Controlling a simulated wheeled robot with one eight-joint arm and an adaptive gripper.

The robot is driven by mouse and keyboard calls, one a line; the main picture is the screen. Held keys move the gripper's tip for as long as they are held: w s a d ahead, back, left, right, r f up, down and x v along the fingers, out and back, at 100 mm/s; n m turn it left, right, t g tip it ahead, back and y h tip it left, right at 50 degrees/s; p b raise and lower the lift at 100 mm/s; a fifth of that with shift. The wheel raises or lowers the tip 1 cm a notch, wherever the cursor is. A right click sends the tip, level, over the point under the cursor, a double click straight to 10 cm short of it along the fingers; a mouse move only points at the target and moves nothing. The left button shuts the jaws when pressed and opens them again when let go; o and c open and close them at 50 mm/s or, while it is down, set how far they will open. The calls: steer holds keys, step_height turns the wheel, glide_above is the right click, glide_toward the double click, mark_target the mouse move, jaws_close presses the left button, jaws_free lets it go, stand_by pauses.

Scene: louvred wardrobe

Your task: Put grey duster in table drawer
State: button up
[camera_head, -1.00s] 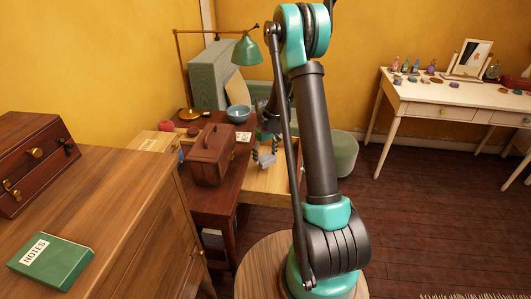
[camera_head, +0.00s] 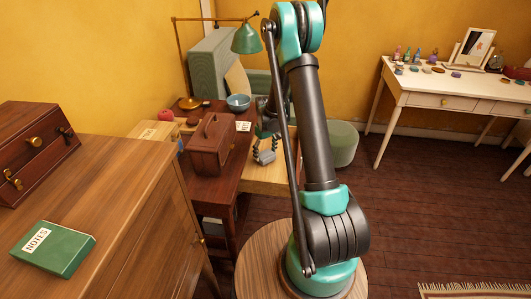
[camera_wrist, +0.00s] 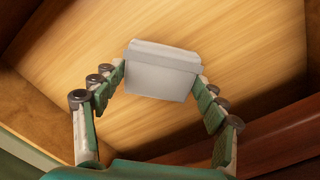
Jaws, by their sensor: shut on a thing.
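The grey duster (camera_wrist: 160,82) is a pale grey block. My gripper (camera_wrist: 161,80) is shut on it, with a finger on each side. In the head view my gripper (camera_head: 266,142) points down, and the duster (camera_head: 264,157) hangs below it, small and partly hidden by my arm. The table drawer (camera_head: 258,181) is pulled out from the dark table (camera_head: 222,182) and has a light wooden inside. The wrist view shows the drawer floor (camera_wrist: 225,35) behind the duster. I cannot tell whether the duster touches the floor.
A brown case (camera_head: 209,150), a blue bowl (camera_head: 238,103) and a green lamp (camera_head: 246,38) stand on the dark table. A wooden cabinet with a green notes book (camera_head: 53,249) is at left.

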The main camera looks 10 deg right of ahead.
steer(key=shift+f, duration=0.45)
steer(key=o, duration=1.3)
steer(key=shift+c, duration=0.2)
